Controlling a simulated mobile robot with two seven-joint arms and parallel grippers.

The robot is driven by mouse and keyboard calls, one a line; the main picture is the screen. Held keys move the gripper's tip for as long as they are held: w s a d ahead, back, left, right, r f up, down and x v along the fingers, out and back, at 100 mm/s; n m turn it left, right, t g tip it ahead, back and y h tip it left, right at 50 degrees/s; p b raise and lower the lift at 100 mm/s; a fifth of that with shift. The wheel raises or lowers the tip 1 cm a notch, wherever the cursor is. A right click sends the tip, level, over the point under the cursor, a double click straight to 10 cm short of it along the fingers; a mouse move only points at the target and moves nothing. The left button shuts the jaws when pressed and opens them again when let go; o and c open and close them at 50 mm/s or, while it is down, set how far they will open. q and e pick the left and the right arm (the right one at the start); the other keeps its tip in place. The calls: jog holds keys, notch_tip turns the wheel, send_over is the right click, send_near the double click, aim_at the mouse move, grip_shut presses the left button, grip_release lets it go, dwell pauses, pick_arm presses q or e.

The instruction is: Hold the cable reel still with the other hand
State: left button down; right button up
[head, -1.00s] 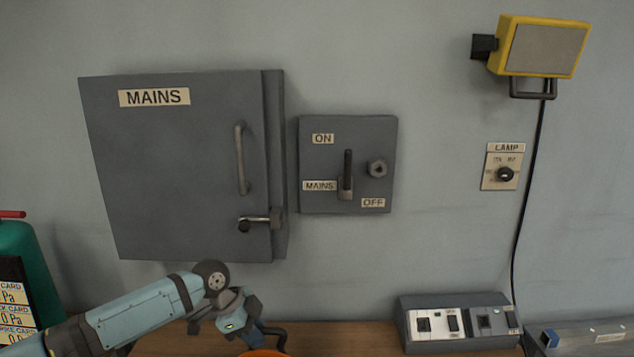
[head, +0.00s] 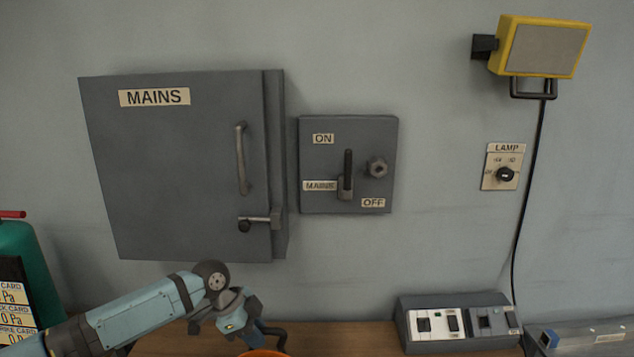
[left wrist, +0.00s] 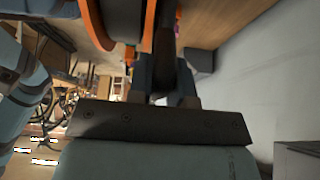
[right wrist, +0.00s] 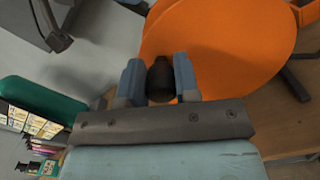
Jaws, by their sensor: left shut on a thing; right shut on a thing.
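The cable reel shows as a large orange disc (right wrist: 215,45) in the right wrist view. Its orange rim (left wrist: 97,22) shows at the top left of the left wrist view, and only a sliver (head: 263,353) shows at the bottom of the head view. My left gripper (head: 252,329) is shut on a dark part of the reel, which looks like its stand or handle (left wrist: 163,60). My right gripper (right wrist: 159,78) is shut on a dark knob (right wrist: 160,84) in front of the orange disc. It is out of the head view.
The reel is at a wooden bench (head: 340,339) against a grey wall. A grey switch box (head: 458,325) stands on the bench at right. A mains cabinet (head: 175,170) and a mains switch (head: 347,170) are on the wall above. A green cylinder (head: 22,262) stands at left.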

jog(key=shift+d, duration=1.1)
jog(key=shift+d+f, duration=0.15)
jog(key=shift+d, duration=0.8)
jog(key=shift+d+r, duration=0.2)
jog(key=shift+d, duration=0.05)
jog(key=shift+r, duration=0.2)
